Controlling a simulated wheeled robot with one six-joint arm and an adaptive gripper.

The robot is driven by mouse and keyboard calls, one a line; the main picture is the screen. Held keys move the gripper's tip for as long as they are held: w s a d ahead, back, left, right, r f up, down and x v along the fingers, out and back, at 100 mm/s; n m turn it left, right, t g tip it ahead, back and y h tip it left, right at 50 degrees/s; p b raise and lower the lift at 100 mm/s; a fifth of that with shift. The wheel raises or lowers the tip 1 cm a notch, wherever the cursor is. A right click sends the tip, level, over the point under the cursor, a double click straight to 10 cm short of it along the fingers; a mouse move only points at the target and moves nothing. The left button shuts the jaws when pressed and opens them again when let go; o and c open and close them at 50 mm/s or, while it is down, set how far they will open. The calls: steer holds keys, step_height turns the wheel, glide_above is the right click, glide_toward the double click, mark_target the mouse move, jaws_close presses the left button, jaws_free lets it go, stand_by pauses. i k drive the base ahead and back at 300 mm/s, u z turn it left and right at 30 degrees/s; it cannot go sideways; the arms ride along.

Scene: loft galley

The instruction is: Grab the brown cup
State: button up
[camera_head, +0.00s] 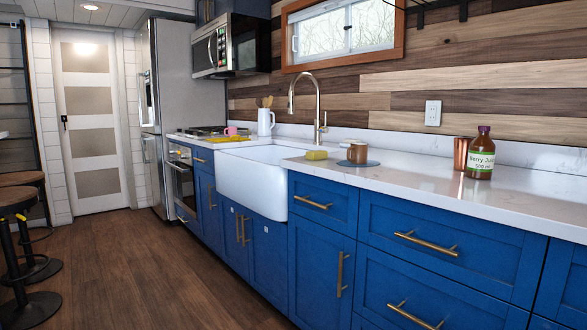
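The brown cup (357,153) stands upright on a round blue-grey coaster (329,162) on the white countertop, to the right of the sink. A handle seems to show on its left side. Nothing covers it. My gripper is not in view.
A copper tumbler (461,154) and a brown juice bottle (480,154) stand to the right of the cup. A yellow sponge (316,155) lies to its left, near the white sink (248,185) and tall faucet (318,100). Stools (18,205) stand at left. The wooden floor (150,265) is clear.

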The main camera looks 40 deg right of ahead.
mark_target(358, 152)
steer(key=i, duration=2.4)
steer(key=z, duration=2.65)
